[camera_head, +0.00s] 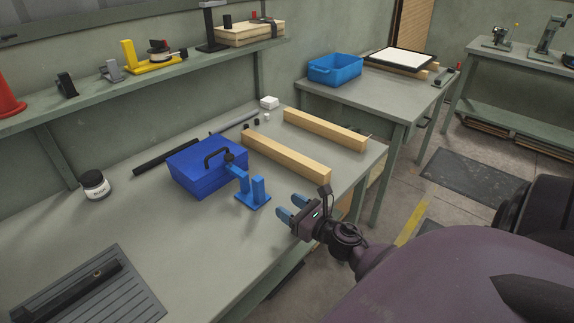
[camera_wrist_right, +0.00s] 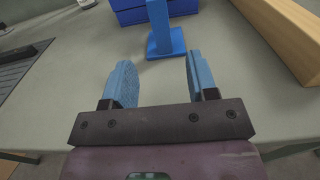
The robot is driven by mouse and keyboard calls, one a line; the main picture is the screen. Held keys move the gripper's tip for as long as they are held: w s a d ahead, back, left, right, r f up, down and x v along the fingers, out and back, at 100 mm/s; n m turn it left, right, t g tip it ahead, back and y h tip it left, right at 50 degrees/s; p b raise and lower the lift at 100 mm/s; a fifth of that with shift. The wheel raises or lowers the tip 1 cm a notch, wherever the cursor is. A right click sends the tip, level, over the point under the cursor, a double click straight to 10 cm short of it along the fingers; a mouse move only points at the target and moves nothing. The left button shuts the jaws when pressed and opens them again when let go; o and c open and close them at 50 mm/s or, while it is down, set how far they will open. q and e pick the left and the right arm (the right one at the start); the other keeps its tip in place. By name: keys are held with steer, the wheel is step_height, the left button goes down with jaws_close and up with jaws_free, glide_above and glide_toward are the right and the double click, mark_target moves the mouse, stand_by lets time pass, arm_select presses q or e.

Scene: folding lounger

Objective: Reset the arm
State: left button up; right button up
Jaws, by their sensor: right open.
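My right gripper (camera_head: 289,208) is at the front edge of the workbench, to the right of a blue stand (camera_head: 254,195) with an upright post. Its blue fingers are apart with nothing between them, and they also show in the right wrist view (camera_wrist_right: 157,84). In that view the blue stand (camera_wrist_right: 165,40) stands beyond the fingertips, apart from them. A blue box (camera_head: 205,168) with a black handle sits on the bench behind the stand. My left gripper is not in view.
Two wooden beams (camera_head: 285,155) (camera_head: 325,129) lie on the workbench (camera_head: 185,245). A labelled jar (camera_head: 95,184), a black rod (camera_head: 166,156) and a grey slatted tray (camera_head: 140,292) also lie there. A blue bin (camera_head: 335,70) stands on another table. The bench front is largely clear.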

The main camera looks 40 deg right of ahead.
stand_by(0.5)
steer(key=m, duration=0.1)
steer(key=m+h, duration=0.1)
steer(key=s+m, duration=0.1)
steer(key=m, duration=0.1)
steer(key=shift+d+r+h, duration=0.1)
steer(key=shift+r+h, duration=0.15)
steer(key=shift+h, duration=0.15)
steer(key=s+a+f+m+g, duration=0.1)
steer(key=s+a+m+g, duration=0.35)
steer(key=s+m, duration=0.5)
steer(key=s+a+f+m+g, duration=0.2)
steer(key=s+a+m+g, duration=0.35)
steer(key=m, duration=0.65)
steer(key=s+a+f+m+g, duration=0.1)
steer(key=s+a+m+g, duration=0.3)
steer(key=s+m, duration=0.6)
steer(key=w+f+t, duration=0.7)
steer(key=w+f, duration=0.2)
steer(key=shift+d, duration=0.35)
steer(key=shift+w, duration=0.1)
